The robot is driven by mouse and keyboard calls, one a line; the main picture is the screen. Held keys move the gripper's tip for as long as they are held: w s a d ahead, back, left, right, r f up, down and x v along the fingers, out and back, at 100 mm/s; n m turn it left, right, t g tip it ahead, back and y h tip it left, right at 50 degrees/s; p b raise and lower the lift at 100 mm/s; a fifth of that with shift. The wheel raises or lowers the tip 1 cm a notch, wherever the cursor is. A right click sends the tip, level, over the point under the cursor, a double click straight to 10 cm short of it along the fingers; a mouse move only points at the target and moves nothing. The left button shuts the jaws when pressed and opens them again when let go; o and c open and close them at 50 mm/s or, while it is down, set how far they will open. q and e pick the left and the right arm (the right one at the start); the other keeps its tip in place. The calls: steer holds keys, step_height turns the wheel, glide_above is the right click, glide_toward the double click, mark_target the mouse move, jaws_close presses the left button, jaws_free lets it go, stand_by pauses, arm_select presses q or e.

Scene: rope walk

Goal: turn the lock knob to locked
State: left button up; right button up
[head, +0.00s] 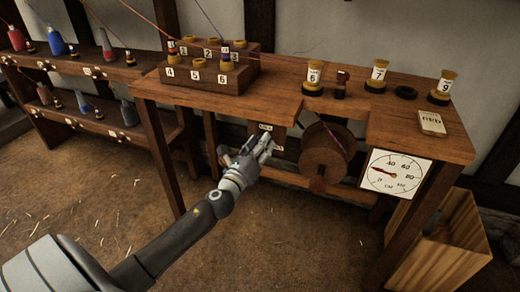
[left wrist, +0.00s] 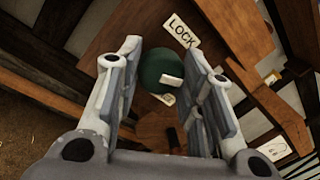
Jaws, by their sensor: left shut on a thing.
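The lock knob (left wrist: 153,72) is a dark green round knob in the left wrist view, on a brown wooden panel (left wrist: 140,38). It carries a short white mark on its lower right side. A white label reading LOCK (left wrist: 182,32) is above and right of the knob; a second, unreadable label (left wrist: 166,98) is partly hidden below it. My left gripper (left wrist: 161,55) has one finger on each side of the knob and is shut on it. In the head view my left gripper (head: 265,148) reaches under the bench front and hides the knob. My right gripper is not in view.
The wooden bench (head: 285,103) overhangs the panel. A rope drum (head: 327,160) is close right of my gripper, with a dial (head: 397,174) beyond it. A numbered rack (head: 212,82) and several yellow-topped spools stand on the bench. A wooden crate (head: 440,250) is at lower right.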

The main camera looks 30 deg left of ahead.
arm_select(q)
steer(key=shift+d+n+y+b, duration=0.1)
steer(key=shift+n+y, duration=0.35)
steer(key=shift+n, duration=2.1)
steer(key=shift+n+y+b, duration=0.1)
steer(key=shift+n+y, duration=0.4)
steer(key=shift+n, duration=2.1)
steer(key=shift+d+n+y+b, duration=0.1)
steer(key=shift+n+y, duration=0.35)
steer(key=shift+n, duration=2.1)
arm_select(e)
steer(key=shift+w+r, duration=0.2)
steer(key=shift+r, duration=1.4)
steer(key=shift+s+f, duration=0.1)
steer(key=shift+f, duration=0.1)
arm_select(q)
steer(key=o, duration=1)
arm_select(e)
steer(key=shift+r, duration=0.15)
arm_select(q)
steer(key=shift+o, duration=0.2)
